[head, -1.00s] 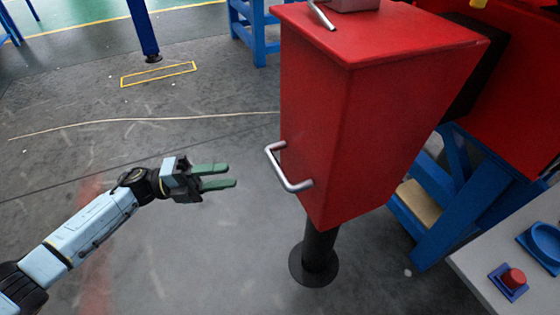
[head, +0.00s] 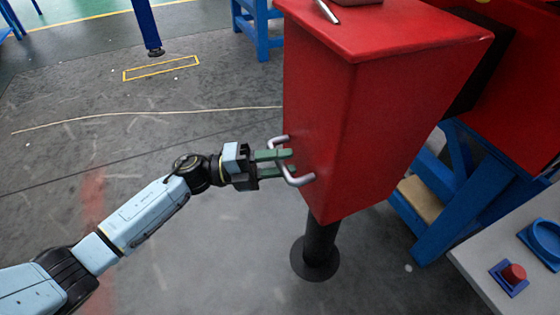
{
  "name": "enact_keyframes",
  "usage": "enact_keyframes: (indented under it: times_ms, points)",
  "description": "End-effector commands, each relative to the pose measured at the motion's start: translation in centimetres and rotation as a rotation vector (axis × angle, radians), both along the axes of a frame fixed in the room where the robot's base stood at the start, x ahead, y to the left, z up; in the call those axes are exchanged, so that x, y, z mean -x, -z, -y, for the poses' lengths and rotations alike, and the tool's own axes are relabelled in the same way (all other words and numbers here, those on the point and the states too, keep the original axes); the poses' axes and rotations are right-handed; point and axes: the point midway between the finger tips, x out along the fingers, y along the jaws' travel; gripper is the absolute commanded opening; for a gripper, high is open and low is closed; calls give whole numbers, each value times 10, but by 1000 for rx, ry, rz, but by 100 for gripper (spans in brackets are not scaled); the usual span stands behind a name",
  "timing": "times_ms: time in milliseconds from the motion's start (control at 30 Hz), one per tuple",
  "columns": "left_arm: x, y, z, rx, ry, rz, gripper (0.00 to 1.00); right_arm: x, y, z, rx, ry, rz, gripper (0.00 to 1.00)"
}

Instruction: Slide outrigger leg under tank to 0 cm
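The outrigger leg is a big red box-shaped housing (head: 375,125) with a dark round post and foot plate (head: 318,258) below it on the floor. A silver bar handle (head: 300,181) sticks out of its left face. My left gripper (head: 289,161) is at the handle, with its green fingers apart and reaching to the bar, one finger higher than the other. The fingers overlap the bar in the picture; I cannot tell whether they touch it. The tank is not clearly identifiable. My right gripper is not in view.
Blue trestles (head: 440,215) stand right of the leg, with a wooden block (head: 420,199) between them. A grey panel with a red button (head: 514,273) is at lower right. A yellow floor outline (head: 160,68) lies at upper left.

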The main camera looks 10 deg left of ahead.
Motion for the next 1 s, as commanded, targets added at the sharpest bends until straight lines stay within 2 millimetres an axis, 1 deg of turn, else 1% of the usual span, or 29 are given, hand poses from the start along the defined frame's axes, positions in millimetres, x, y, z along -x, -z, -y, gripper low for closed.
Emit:
enact_keyframes:
  times_ms: [67,300,367,600,700,800,1000]
  points:
    - [0,0,0,0,0,0,38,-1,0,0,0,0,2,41]
    - [0,0,0,0,0,0,6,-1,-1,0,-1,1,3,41]
    - [0,0,0,0,0,0,0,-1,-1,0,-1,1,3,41]
    - [0,0,0,1,0,0,0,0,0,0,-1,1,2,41]
    - [-4,0,6,2,0,1,0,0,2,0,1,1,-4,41]
    - [-9,0,14,2,0,1,0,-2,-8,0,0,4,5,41]
    - [-10,-1,16,2,-1,0,0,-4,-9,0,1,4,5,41]
